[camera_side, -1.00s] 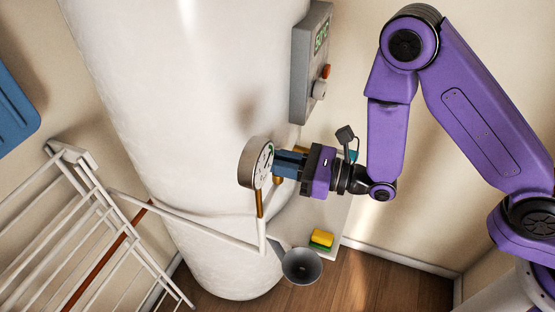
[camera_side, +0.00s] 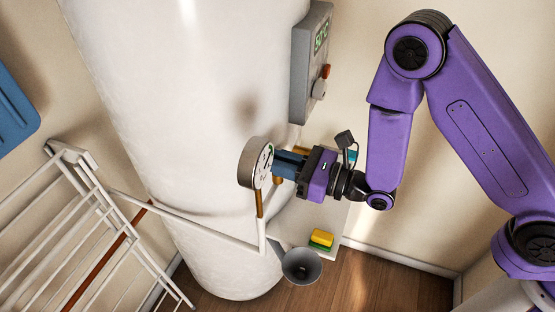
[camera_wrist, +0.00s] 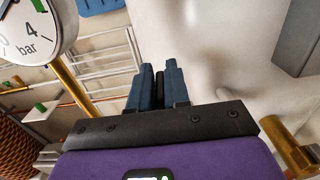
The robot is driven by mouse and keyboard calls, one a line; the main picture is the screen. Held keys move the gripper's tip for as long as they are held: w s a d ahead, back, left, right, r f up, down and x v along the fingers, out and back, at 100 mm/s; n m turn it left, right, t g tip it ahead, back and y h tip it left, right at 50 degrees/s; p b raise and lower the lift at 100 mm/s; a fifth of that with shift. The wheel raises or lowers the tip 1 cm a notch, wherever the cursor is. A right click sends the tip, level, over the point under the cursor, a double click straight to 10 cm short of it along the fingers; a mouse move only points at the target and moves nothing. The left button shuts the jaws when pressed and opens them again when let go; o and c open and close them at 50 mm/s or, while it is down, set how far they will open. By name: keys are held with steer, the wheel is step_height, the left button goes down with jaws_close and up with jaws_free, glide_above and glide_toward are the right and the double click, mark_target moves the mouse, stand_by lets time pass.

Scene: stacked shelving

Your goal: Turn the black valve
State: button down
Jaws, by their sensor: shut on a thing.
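My gripper (camera_side: 277,163) is beside the round pressure gauge (camera_side: 254,162) in the side view, in front of the white tank. In the wrist view its two blue fingers (camera_wrist: 157,82) are closed on the black valve (camera_wrist: 160,84). Only a narrow dark strip of the valve shows between the fingers. The fingers and gauge hide the valve in the side view. The gauge dial (camera_wrist: 30,28) also shows at the upper left of the wrist view.
The white tank (camera_side: 190,110) fills the middle. A grey control box (camera_side: 309,70) is above my gripper. A brass pipe (camera_wrist: 75,85) runs below the gauge. A white drying rack (camera_side: 95,215) stands left; a grey funnel (camera_side: 301,267) and yellow-green sponge (camera_side: 320,240) sit below.

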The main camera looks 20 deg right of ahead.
steer(key=c, duration=1.2)
jaws_free()
steer(key=shift+n+g+y, duration=1.7)
steer(key=shift+n+g, duration=0.2)
steer(key=shift+g, duration=0.5)
